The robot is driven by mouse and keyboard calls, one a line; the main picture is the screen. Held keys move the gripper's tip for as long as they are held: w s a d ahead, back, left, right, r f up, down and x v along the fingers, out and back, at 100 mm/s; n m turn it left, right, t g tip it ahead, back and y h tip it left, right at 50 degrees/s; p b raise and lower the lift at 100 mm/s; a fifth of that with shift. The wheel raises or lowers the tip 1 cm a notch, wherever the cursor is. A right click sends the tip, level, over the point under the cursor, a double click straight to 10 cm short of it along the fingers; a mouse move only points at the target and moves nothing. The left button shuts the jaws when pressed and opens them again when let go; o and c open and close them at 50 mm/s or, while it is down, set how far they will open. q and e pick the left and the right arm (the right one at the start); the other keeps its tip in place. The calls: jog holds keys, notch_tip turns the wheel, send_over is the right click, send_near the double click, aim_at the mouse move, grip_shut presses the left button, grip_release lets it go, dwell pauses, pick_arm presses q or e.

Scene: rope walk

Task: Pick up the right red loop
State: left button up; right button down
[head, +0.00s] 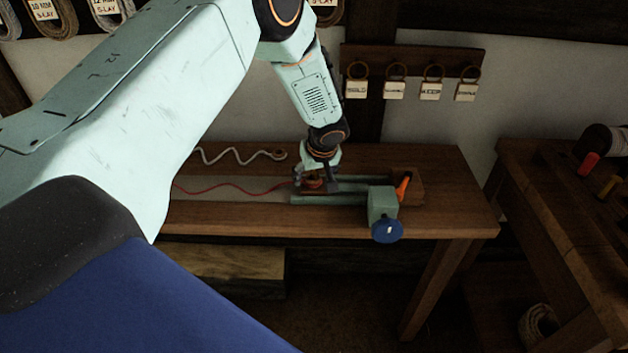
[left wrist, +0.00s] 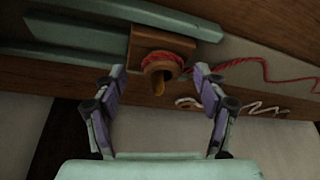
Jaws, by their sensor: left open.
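The red loop (left wrist: 163,58) sits around a round wooden post (left wrist: 158,70) on a brown block in the left wrist view. Its red rope (head: 225,187) runs left across the bench in the head view; the loop itself is mostly hidden there by my gripper. My left gripper (head: 315,181) points down over the block on the green rail. In the left wrist view its two fingers (left wrist: 157,78) are open, one on each side of the post and loop, with gaps visible. Nothing is held. My right gripper is not in view.
The green rail (head: 345,200) lies on the wooden bench (head: 440,215), with a green box, blue knob (head: 387,230) and orange lever (head: 403,186) at its right. A white rope (head: 240,156) lies behind the red one. Labelled tags (head: 394,89) hang on the wall.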

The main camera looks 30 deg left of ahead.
pick_arm(q)
jog(key=shift+s+a, duration=0.1)
jog(key=shift+a, duration=0.15)
jog(key=c, duration=0.3)
jog(key=shift+d, duration=0.1)
jog(key=shift+c, duration=1.3)
jog(key=shift+d, duration=0.1)
jog(key=c, duration=0.3)
jog(key=shift+c, duration=0.4)
notch_tip(320, 180, up, 10)
jog(key=p, duration=0.4)
jog(key=shift+p, duration=0.4)
jog(key=shift+r, duration=0.1)
